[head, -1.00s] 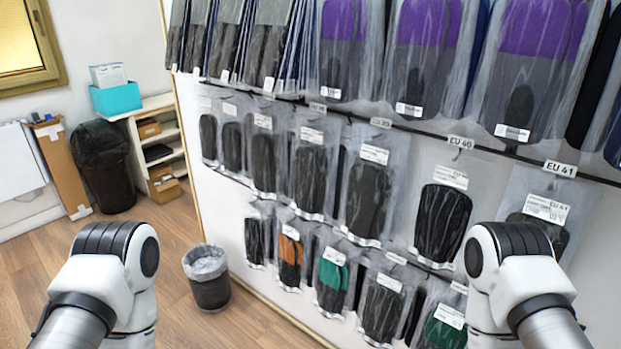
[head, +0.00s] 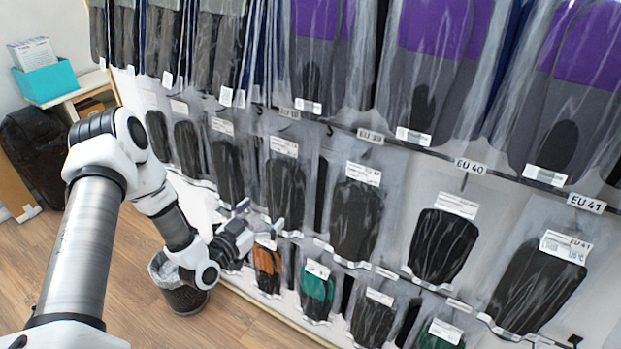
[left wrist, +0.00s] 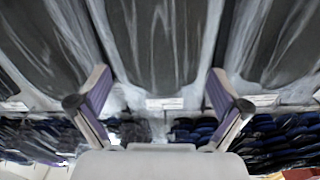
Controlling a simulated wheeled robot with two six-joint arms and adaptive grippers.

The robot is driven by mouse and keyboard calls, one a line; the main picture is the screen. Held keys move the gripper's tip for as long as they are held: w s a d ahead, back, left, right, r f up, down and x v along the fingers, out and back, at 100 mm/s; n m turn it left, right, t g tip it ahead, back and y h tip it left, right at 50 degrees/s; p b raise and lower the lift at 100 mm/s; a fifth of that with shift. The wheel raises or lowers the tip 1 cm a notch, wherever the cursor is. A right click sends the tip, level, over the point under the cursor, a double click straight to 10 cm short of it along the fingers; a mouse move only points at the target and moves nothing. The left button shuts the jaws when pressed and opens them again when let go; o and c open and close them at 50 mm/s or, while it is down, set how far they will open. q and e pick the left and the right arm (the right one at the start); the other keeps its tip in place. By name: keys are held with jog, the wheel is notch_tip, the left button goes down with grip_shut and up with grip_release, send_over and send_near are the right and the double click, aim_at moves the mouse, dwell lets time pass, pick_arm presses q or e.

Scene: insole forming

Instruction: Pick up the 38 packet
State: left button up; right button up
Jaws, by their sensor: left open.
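The 38 packet (head: 285,187), a clear bag with dark insoles and a white label, hangs in the middle row below the shelf tag that seems to read EU 38. My left gripper (head: 260,214) is open and empty, close to the lower part of this packet and the one to its left. In the left wrist view the open fingers (left wrist: 158,100) stand apart, facing a dark bagged packet (left wrist: 155,40) between them. I cannot tell whether they touch it. My right gripper is out of view.
Similar packets hang close on both sides, such as the EU 39 packet (head: 355,215). Purple-and-grey packets (head: 440,65) hang above; orange (head: 267,265) and green (head: 317,290) ones hang below. A bin (head: 180,298) stands on the floor at lower left.

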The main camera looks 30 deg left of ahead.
aim_at(279, 194)
pick_arm(q)
jog(key=shift+w+d+r, duration=0.3)
jog(key=shift+w+r, duration=0.6)
jog(key=w, duration=0.1)
jog(key=w+p, duration=0.1)
jog(key=w, duration=0.2)
jog(key=shift+w+f+p, duration=0.25)
jog(key=shift+w+p, duration=0.05)
jog(key=shift+w, duration=0.4)
jog(key=shift+d+r, duration=0.1)
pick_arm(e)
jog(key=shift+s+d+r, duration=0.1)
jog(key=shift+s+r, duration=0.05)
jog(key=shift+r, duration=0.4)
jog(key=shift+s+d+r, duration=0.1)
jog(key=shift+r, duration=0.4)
pick_arm(q)
jog(key=c, duration=1)
